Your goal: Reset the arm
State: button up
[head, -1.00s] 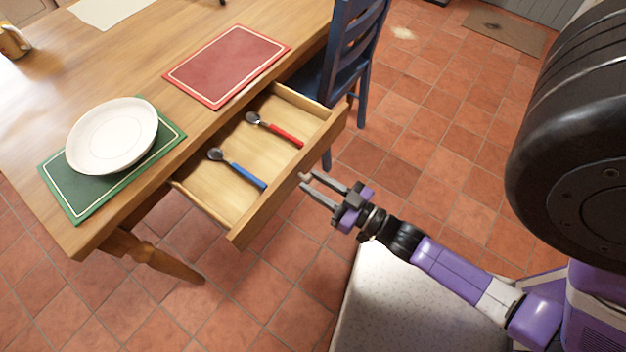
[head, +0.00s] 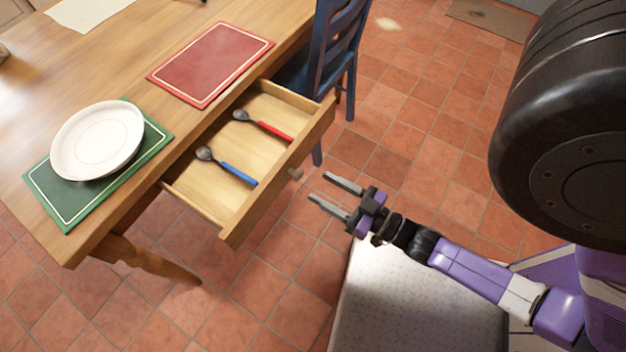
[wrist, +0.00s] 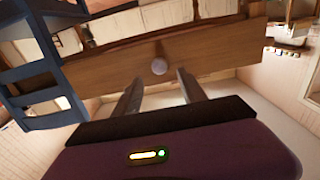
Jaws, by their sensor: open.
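My gripper (head: 331,194) is open and empty, just to the right of the open drawer's front in the head view. In the wrist view, its two fingers (wrist: 160,88) point toward the drawer front (wrist: 215,50), with the round knob (wrist: 159,67) beyond and between them. The knob (head: 296,173) stands apart from the fingers in the head view. The wooden drawer (head: 200,200) is pulled out from the table and holds a blue-handled spoon (head: 238,174) and a red-handled spoon (head: 273,131).
The wooden table (head: 110,55) bears a red placemat (head: 212,62) and a green placemat (head: 62,202) with a white plate (head: 98,140). A blue chair (head: 333,50) stands beyond the drawer. Tiled floor (head: 440,120) is clear to the right of the chair.

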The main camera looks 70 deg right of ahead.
jog(key=shift+v, duration=1.15)
jog(key=a+r+n+g+y+p, duration=0.1)
jog(key=a+r+p, duration=0.1)
jog(key=a+r, duration=0.2)
jog(key=a+r+n+y+p, duration=0.1)
jog(key=a+r, duration=0.4)
jog(key=r, duration=0.6)
jog(key=a+r+n+g+y+p, duration=0.1)
jog(key=a+r+y+p, duration=0.2)
jog(key=r, duration=0.5)
jog(key=shift+a+r+g+p, duration=0.2)
jog(key=shift+a+g+p, duration=0.1)
jog(key=shift+a+p, duration=0.65)
